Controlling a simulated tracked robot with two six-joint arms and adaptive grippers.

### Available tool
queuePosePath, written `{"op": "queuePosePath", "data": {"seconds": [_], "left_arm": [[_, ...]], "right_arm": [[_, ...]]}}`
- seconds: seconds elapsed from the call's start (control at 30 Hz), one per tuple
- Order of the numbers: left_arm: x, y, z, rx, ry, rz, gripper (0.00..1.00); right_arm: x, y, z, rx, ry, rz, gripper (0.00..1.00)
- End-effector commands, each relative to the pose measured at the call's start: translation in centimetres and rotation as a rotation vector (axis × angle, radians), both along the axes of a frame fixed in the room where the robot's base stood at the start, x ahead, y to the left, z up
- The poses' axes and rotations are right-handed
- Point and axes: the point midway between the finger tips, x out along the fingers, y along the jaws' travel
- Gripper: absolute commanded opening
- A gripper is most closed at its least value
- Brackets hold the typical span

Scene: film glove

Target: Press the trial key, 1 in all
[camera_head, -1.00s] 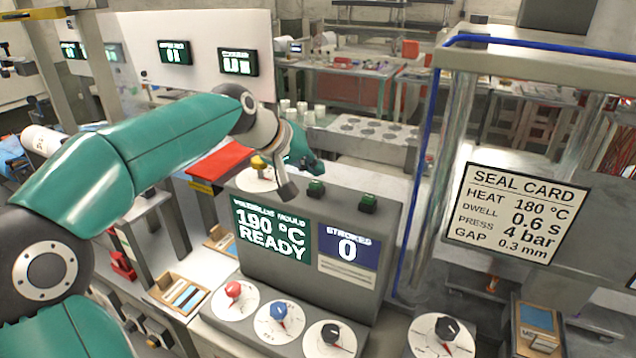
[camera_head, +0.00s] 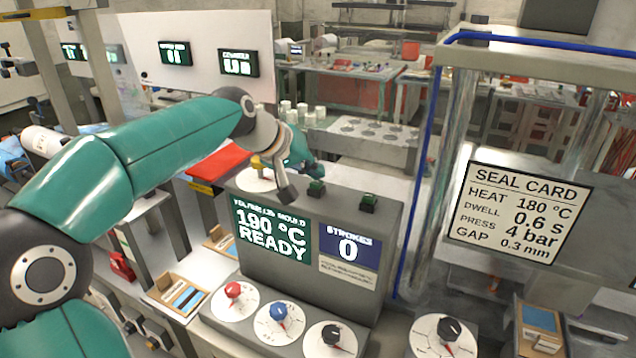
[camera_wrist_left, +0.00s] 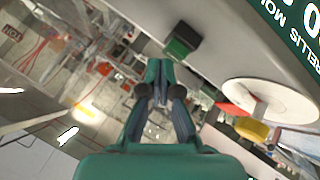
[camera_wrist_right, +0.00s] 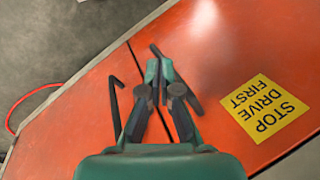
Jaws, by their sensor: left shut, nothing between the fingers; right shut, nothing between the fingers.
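Two small green keys in dark housings sit on top of the grey console: a left one (camera_head: 316,188) and a right one (camera_head: 368,203). I cannot read labels on them. The console screen (camera_head: 270,232) reads 190 °C READY, and the counter (camera_head: 348,250) reads STROKES 0. My left gripper (camera_head: 318,172) is shut and empty, just behind the left key in the head view. In the left wrist view the shut fingertips (camera_wrist_left: 158,64) are close to one green key (camera_wrist_left: 182,42); contact cannot be told. My right gripper (camera_wrist_right: 157,65) is shut and empty over an orange-red panel (camera_wrist_right: 215,45).
A dial with a yellow knob (camera_wrist_left: 252,130) is beside the left gripper on the console top. Red (camera_head: 233,290), blue (camera_head: 279,312) and black (camera_head: 331,335) knobs line the console's front. A seal card (camera_head: 518,212) hangs at right. A STOP DRIVE FIRST label (camera_wrist_right: 264,105) is on the panel.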

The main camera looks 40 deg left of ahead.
Motion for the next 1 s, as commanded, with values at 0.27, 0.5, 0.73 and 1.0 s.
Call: {"op": "queuePosePath", "data": {"seconds": [0.27, 0.5, 0.73, 1.0], "left_arm": [[0.02, -0.02, -0.38, 0.0, 0.0, 0.0, 0.0], [0.02, -0.02, -0.68, 0.0, 0.001, -0.001, 0.0], [0.02, -0.04, -0.98, 0.0, 0.001, -0.001, 0.0], [0.02, -0.04, -1.03, -0.001, 0.001, -0.001, 0.0]], "right_arm": [[0.0, 0.0, -0.34, 0.0, 0.0, 0.0, 0.0], [0.01, -0.01, -0.61, 0.0, 0.0, 0.0, 0.0], [0.01, 0.0, -0.86, 0.0, 0.0, 0.0, 0.0], [0.0, 0.0, -0.88, 0.0, 0.0, 0.0, 0.0]]}}
